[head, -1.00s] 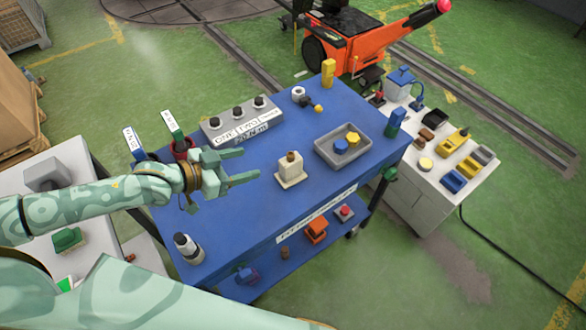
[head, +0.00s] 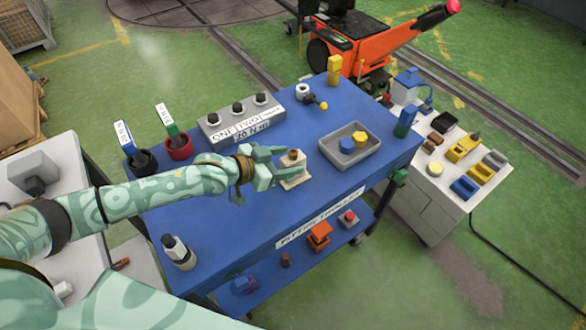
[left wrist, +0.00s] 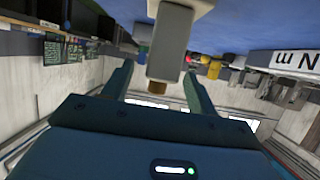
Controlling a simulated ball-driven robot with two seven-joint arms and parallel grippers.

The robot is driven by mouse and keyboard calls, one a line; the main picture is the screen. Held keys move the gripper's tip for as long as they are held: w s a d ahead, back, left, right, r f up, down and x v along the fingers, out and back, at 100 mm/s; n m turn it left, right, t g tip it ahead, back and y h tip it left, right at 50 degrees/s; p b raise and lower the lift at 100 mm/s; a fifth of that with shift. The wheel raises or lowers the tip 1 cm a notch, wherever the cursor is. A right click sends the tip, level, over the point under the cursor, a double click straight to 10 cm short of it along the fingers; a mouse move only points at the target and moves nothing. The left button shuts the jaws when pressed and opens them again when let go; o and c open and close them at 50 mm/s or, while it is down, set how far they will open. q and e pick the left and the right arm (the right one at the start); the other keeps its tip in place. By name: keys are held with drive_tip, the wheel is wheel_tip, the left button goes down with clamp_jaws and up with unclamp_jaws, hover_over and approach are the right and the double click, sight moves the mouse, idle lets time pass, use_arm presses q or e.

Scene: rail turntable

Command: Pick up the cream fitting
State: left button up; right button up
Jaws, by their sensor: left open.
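The cream fitting (head: 297,182) stands upright on the blue bench top, with a square cream base and a brown cap. My left gripper (head: 282,163) is right at it, jaws open, and partly covers it in the head view. In the left wrist view the fitting (left wrist: 170,45) shows its cream body and brassy end between the two spread fingers of my left gripper (left wrist: 158,85). Gaps show on both sides, so the fingers are not closed on it. My right gripper is not in view.
A grey tray (head: 329,157) with a blue and a yellow piece lies just right of the fitting. A grey box with black knobs (head: 238,122) stands behind. Red and dark cups hold labelled tags at the left. A black-and-white bottle (head: 179,254) stands at the front left. The bench front is clear.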

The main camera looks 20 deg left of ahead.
sight(299, 157)
use_arm(q)
drive_tip(key=b+x, duration=0.1)
drive_tip(key=x, duration=0.3)
drive_tip(key=shift+w+d+f, duration=0.1)
drive_tip(key=shift+w+f, duration=0.05)
drive_tip(key=shift+w, duration=0.1)
drive_tip(key=shift+s, duration=0.1)
drive_tip(key=c, duration=1.3)
drive_tip(key=shift+o, duration=0.2)
